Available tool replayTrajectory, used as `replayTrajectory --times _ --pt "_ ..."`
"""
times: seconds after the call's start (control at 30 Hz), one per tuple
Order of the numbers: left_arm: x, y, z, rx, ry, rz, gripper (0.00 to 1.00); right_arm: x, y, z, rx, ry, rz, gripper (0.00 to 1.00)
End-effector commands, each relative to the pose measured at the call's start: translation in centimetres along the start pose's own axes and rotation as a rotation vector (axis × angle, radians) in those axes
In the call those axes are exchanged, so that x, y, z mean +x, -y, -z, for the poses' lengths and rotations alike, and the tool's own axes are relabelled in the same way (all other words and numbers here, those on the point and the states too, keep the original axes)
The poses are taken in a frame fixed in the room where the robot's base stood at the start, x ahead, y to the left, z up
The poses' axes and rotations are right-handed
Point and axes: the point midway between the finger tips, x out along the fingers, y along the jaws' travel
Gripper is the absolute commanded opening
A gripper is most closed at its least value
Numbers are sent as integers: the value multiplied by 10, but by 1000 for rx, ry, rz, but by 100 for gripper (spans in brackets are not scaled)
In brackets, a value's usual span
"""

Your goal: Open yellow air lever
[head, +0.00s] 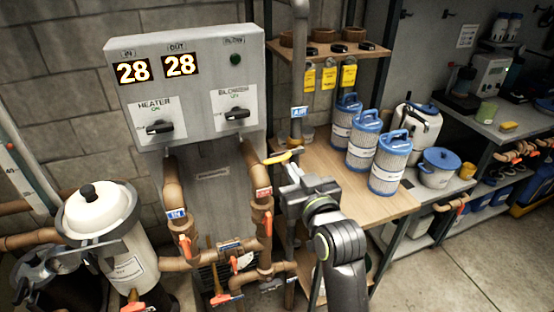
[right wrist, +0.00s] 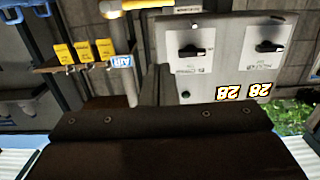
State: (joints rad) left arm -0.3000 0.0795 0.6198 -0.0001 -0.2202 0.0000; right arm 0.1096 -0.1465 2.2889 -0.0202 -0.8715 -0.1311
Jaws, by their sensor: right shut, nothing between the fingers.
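The yellow air lever (head: 278,157) shows in the head view as a short yellow handle on the vertical pipe, below the blue AIR tag (head: 299,112). My right gripper (head: 287,172) is just below and right of the lever, shut and empty. I cannot tell whether it touches the lever. In the right wrist view, which looks upside down, a yellow and white piece (right wrist: 145,6) crosses the top edge near the AIR tag (right wrist: 122,61).
The control box (head: 196,90) with two "28" displays hangs on the left. Brown pipes (head: 173,190) with orange handles run below it. Blue-lidded filter canisters (head: 390,165) stand on the wooden table (head: 330,175) at right. Clear floor (head: 480,255) lies at lower right.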

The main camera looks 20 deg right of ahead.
Motion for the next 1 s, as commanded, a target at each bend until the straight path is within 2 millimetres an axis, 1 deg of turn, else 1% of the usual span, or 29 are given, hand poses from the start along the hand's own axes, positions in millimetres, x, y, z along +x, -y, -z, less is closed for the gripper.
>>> replayTrajectory --times 0.17,0.27,0.37,0.6,0.87,0.9,1.0 --pt "-1 0 0 0 0 0 40 2 0 0 0 0 0 0" --pt "-4 0 0 0 0 0 40 9 0 1 -1 2 1 0" --pt "-8 1 1 0 0 0 40 22 0 2 -3 1 0 0" --pt "-20 2 2 0 0 0 40 60 0 2 -2 3 1 0" --pt "-32 3 4 0 0 0 40 99 0 2 -1 2 1 0" --pt "-34 3 4 0 0 0 40 104 0 0 -1 4 0 0" --pt "-38 4 4 0 0 0 40 105 0 -18 1 6 0 0"
